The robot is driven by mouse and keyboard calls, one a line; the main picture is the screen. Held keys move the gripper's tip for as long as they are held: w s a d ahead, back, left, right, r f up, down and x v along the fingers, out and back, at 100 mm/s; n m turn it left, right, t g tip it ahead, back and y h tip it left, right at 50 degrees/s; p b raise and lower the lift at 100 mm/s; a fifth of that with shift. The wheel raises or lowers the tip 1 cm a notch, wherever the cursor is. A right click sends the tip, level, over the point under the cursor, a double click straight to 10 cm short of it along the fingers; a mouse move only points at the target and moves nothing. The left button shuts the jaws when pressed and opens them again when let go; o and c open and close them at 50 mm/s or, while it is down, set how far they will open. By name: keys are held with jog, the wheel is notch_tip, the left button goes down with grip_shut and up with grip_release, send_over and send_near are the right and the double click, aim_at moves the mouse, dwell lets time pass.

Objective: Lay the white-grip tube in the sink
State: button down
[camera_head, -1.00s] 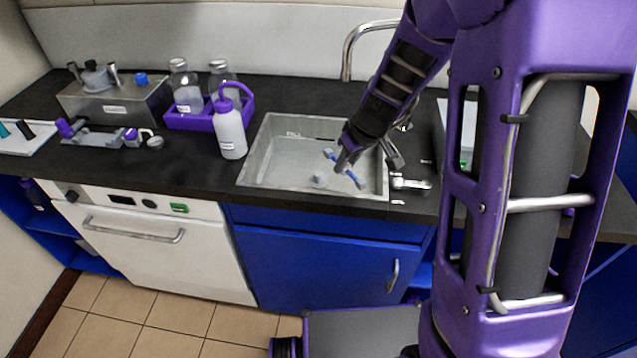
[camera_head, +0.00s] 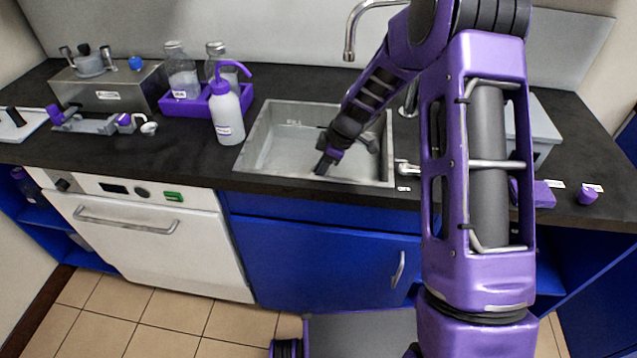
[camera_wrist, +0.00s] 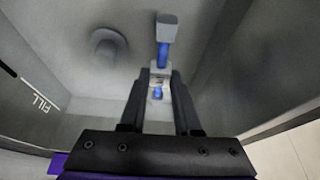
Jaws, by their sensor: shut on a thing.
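My gripper (camera_head: 321,168) points down inside the grey sink (camera_head: 262,140), near its front wall. In the wrist view, my gripper (camera_wrist: 160,78) is shut on the white-grip tube (camera_wrist: 163,55). The tube has a blue body, a grey end piece beyond the fingertips and a pale grip between the fingers. Its far end lies over the sink floor; I cannot tell whether it touches. In the head view the tube is hidden by my gripper. The sink (camera_wrist: 85,85) fills most of the wrist view.
The round drain (camera_wrist: 110,43) is left of the tube. A curved faucet (camera_head: 352,35) stands behind the sink. A wash bottle (camera_head: 226,112) and a purple rack (camera_head: 185,104) with bottles stand left of it. The left part of the sink is clear.

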jog(key=shift+f, duration=1.8)
jog(key=shift+f+b, duration=0.1)
jog(key=shift+b, duration=0.2)
jog(key=shift+f, duration=0.15)
jog(key=c, duration=0.6)
grip_release()
jog(key=shift+r, duration=0.2)
jog(key=shift+d+r, duration=0.1)
jog(key=shift+r, duration=0.15)
jog(key=p+v, duration=0.1)
jog(key=v, duration=1)
jog(key=shift+s+r, duration=0.1)
jog(key=shift+r, duration=0.2)
